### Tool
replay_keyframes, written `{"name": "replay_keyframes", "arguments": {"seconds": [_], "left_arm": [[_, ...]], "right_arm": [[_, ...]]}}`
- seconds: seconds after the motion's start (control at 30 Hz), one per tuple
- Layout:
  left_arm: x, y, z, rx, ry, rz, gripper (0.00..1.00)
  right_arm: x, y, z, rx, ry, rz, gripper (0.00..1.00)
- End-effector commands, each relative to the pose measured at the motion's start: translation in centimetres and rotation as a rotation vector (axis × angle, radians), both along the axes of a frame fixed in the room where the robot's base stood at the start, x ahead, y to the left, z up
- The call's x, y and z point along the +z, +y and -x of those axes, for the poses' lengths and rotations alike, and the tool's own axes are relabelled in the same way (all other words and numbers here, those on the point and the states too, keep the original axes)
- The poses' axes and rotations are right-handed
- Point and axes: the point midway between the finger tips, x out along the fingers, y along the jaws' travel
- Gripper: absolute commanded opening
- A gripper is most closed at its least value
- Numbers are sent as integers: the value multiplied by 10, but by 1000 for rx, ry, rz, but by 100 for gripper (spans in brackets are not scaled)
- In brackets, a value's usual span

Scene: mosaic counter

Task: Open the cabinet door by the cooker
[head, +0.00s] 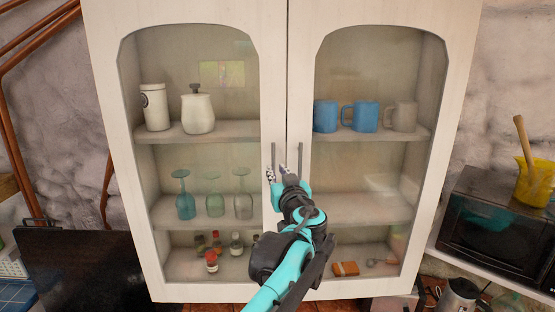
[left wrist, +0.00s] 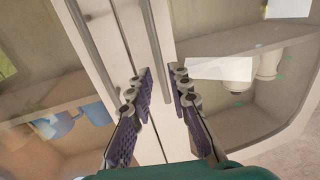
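The white cabinet has two glass doors, both shut: a left door (head: 114,150) and a right door (head: 455,130). The left door's handle (head: 273,155) and the right door's handle (head: 300,158) are upright grey bars beside the middle seam. My left gripper (head: 278,173) is open at the left door's handle. In the left wrist view, that handle (left wrist: 155,40) runs down between the two open fingers (left wrist: 160,95); contact cannot be told. The right door's handle (left wrist: 90,40) is outside the fingers there. My right gripper is not in view.
Jars (head: 198,110), blue mugs (head: 365,116), glasses (head: 213,195) and small bottles (head: 211,260) stand on shelves behind the glass. A dark microwave (head: 490,230) with a yellow pot (head: 535,182) is at right. A dark panel (head: 85,270) stands at lower left.

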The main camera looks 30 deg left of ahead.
Motion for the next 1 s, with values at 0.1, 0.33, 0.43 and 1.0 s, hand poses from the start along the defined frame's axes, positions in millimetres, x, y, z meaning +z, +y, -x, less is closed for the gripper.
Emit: {"name": "replay_keyframes", "arguments": {"seconds": [0.1,0.33,0.43,1.0], "left_arm": [[2,15,-15,3,0,0,19],[1,32,-34,2,1,0,19],[0,34,-37,1,1,0,19],[0,34,-37,0,1,0,0]], "right_arm": [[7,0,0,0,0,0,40],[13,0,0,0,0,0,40],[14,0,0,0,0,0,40],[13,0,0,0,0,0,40]]}}
